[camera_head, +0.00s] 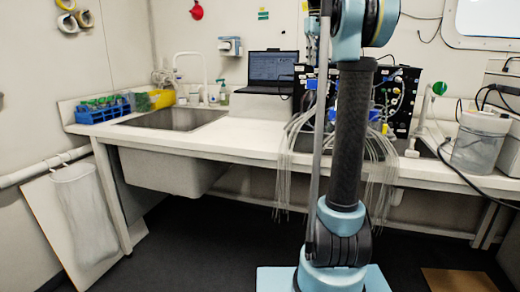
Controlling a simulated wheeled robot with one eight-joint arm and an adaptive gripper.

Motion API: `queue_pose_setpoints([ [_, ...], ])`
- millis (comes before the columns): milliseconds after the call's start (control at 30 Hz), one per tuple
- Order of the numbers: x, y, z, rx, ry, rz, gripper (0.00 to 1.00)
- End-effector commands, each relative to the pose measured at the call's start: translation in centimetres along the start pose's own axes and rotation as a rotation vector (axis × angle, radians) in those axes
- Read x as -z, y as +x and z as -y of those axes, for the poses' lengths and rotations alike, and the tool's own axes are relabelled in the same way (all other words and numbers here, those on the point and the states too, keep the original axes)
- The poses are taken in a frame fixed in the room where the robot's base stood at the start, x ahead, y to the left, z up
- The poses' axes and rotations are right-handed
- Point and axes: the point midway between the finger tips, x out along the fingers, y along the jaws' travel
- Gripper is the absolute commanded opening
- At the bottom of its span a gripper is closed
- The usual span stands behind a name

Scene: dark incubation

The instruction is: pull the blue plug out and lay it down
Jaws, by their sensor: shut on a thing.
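My arm rises through the middle of the camera_head view, and its far end comes down behind the grey rod. My gripper (310,70) is small and partly hidden there, in front of the black panel equipment (402,98) on the bench. It is shut on a small blue piece, which looks like the blue plug (311,84). Whether the plug is still seated or free is too small to tell. Other small blue parts (373,115) show on the equipment to the right of my arm.
The white bench (250,137) has a sink (175,120) at left and a laptop (272,68) at the back. Clear tubes (380,165) hang over the front edge. A blue tube rack (102,110) stands far left, a lidded container (480,140) at right. Bare bench lies between sink and tubes.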

Motion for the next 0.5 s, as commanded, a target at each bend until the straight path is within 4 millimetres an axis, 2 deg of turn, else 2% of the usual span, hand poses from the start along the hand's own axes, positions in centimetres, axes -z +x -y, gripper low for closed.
queue_pose_setpoints([
  [500, 0.0, -0.89, 0.0, 0.0, 0.0, 0.0, 0.0],
])
